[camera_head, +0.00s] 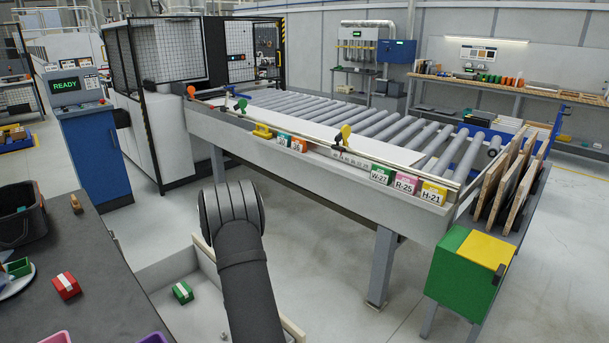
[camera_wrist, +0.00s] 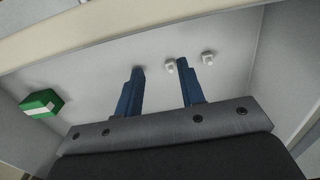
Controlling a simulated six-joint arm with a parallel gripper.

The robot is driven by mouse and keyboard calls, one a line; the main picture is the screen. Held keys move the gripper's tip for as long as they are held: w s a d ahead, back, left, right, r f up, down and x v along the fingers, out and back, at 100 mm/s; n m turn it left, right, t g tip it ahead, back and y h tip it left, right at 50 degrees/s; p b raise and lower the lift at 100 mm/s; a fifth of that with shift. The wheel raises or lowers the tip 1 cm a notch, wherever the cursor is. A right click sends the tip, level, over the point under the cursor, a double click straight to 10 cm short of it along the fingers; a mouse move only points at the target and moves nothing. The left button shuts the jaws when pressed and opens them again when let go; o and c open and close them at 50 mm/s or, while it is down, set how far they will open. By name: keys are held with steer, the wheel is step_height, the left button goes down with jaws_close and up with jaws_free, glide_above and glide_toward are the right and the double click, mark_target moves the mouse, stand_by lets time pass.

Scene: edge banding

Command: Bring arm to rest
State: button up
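My gripper (camera_wrist: 160,78) shows in the wrist view with its two blue fingers apart and nothing between them. It points down into a pale, walled bin. In the head view my dark arm (camera_head: 245,280) reaches up from the bottom edge, and the gripper itself is hidden behind it. A green and white block (camera_head: 183,292) lies on the bin floor, and it also shows left of the fingers in the wrist view (camera_wrist: 42,104). Two small white pieces (camera_wrist: 169,66) lie near the fingertips; I cannot tell what they are.
A roller conveyor (camera_head: 400,132) with labelled blocks along its front rail (camera_head: 405,184) stands ahead. A green and yellow box (camera_head: 465,270) is at its right end. A dark table (camera_head: 110,300) at left holds a red block (camera_head: 66,286) and a black bin (camera_head: 22,215).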

step_height(320, 180, up, 3)
steer(key=d, duration=0.3)
steer(key=s+a+r+m, duration=0.3)
steer(key=s+a+r, duration=0.4)
steer(key=a+r, duration=0.35)
steer(key=s+a+r+m, duration=0.3)
steer(key=s+a+r, duration=0.4)
steer(key=a+r, duration=0.35)
steer(key=shift+s+a+f, duration=0.5)
steer(key=shift+a+f, duration=0.25)
steer(key=shift+a, duration=0.5)
steer(key=shift+s+a+f, duration=0.45)
steer(key=shift+a+f, duration=0.35)
steer(key=shift+a, duration=0.45)
steer(key=shift+s+a+f, duration=0.5)
steer(key=shift+a+f, duration=0.25)
steer(key=shift+a, duration=0.5)
